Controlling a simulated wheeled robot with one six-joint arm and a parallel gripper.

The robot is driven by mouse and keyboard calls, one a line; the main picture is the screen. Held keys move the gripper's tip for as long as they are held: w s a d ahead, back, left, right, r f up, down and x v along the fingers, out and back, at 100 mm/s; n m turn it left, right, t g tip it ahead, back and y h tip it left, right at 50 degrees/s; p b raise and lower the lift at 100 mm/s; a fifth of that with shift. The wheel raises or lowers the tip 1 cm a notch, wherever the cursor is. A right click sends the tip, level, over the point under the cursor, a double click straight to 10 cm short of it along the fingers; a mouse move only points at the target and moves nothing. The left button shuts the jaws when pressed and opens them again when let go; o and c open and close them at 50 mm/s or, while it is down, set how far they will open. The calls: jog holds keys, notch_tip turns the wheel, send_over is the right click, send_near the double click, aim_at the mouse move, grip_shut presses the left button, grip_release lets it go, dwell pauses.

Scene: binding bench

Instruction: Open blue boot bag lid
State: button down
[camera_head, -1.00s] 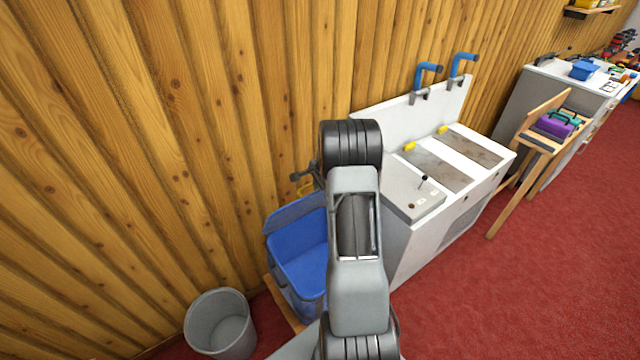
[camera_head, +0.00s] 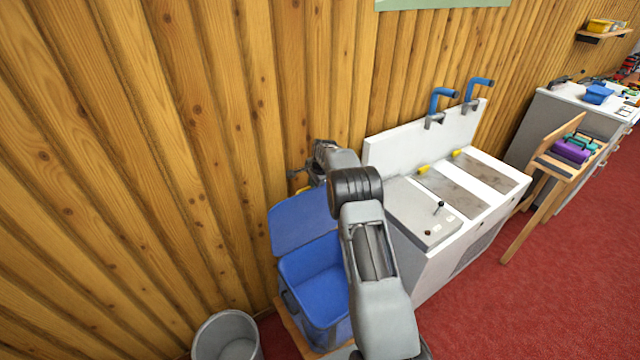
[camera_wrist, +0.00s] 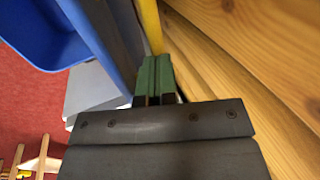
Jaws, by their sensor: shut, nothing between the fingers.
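The blue boot bag (camera_head: 318,283) stands beside the white bench unit, with its top open and its inside showing. Its blue lid (camera_head: 303,222) stands raised at the wall side, leaning back toward the wooden wall. In the wrist view, the bag (camera_wrist: 38,32) is at the upper left and the lid (camera_wrist: 100,35) runs as a blue-grey panel just left of my fingers. My gripper (camera_wrist: 154,72) has its green fingers shut together and empty, between the lid and the wall. I cannot tell whether they touch the lid. In the head view my arm hides the bag's right side.
The white bench unit (camera_head: 425,215) with blue-handled clamps is close on the right. A grey bin (camera_head: 228,338) stands left of the bag. The wooden wall (camera_head: 200,150) is close behind. The red floor (camera_head: 575,280) is open at right.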

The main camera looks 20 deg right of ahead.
jog(key=shift+d, duration=0.1)
notch_tip(320, 180, up, 10)
jog(key=p, duration=0.6)
jog(key=s+f+n, duration=0.1)
jog(key=s+f+n+g, duration=0.1)
jog(key=s+f+n, duration=0.1)
jog(key=shift+s+a+f+g, duration=0.1)
jog(key=shift+a+f+g, duration=0.2)
jog(key=shift+a+f, duration=0.1)
jog(key=s+a+r+n+b, duration=0.1)
jog(key=s+a+r+n, duration=0.3)
jog(key=s, duration=0.8)
jog(key=s+a+r+n+t+b, duration=0.1)
jog(key=s+a+r+n, duration=0.3)
jog(key=s, duration=0.9)
jog(key=s+a+r+n+t+b, duration=0.1)
jog(key=s+a+r+n+b, duration=0.1)
jog(key=s+a+r+n, duration=0.2)
jog(key=shift+s+r+n+h, duration=0.35)
jog(key=shift+s+r, duration=1.45)
jog(key=shift+s, duration=2.4)
